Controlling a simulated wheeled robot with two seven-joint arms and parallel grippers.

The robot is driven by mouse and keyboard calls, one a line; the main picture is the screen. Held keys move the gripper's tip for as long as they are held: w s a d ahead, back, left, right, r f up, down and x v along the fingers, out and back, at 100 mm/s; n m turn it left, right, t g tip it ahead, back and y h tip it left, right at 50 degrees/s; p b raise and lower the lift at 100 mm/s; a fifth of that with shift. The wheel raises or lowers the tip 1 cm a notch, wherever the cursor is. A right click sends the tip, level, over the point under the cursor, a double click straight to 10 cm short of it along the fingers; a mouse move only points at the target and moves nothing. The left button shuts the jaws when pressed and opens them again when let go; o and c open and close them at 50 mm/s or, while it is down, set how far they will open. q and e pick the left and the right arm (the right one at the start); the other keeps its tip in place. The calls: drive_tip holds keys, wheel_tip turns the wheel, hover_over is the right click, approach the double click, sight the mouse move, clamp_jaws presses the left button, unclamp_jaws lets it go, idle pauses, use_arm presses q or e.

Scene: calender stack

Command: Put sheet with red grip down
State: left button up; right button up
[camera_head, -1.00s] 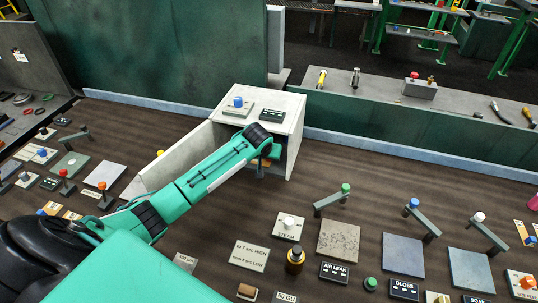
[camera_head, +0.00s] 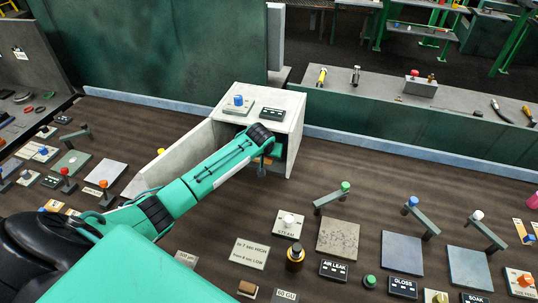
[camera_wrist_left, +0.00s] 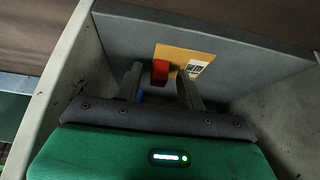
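In the left wrist view, a yellow-orange sheet (camera_wrist_left: 200,55) with a red grip (camera_wrist_left: 160,73) and a small white printed label lies on a grey surface. My left gripper (camera_wrist_left: 159,78) points at it with its two fingers apart, and the red grip shows between the fingertips. I cannot tell whether the fingers touch it. A bit of blue (camera_wrist_left: 141,97) shows behind one finger. In the head view my left gripper (camera_head: 263,167) is at the opening of a pale box (camera_head: 285,110), mostly hidden by my wrist. My right gripper is not in view.
The box walls rise close on both sides of my left gripper. Several levers, plates and labels cover the brown bench to the right, including a stone plate (camera_head: 338,238) and a dark bottle (camera_head: 295,256).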

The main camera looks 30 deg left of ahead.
use_arm(q)
drive_tip(key=shift+s+r, duration=0.1)
drive_tip(key=shift+r, duration=0.2)
drive_tip(key=shift+b+v, duration=0.3)
drive_tip(key=shift+v, duration=0.75)
drive_tip(key=s+b, duration=0.1)
drive_tip(key=s, duration=0.2)
drive_tip(key=s+d+b, duration=0.1)
drive_tip(key=s, duration=0.3)
drive_tip(key=s+d+b, duration=0.1)
drive_tip(key=s, duration=0.2)
drive_tip(key=shift+s+d+r, duration=0.1)
drive_tip(key=shift+s+d, duration=0.15)
drive_tip(key=shift+s, duration=0.1)
drive_tip(key=shift+s+d+r, duration=0.1)
drive_tip(key=shift+s+d, duration=0.1)
drive_tip(key=shift+s, duration=0.45)
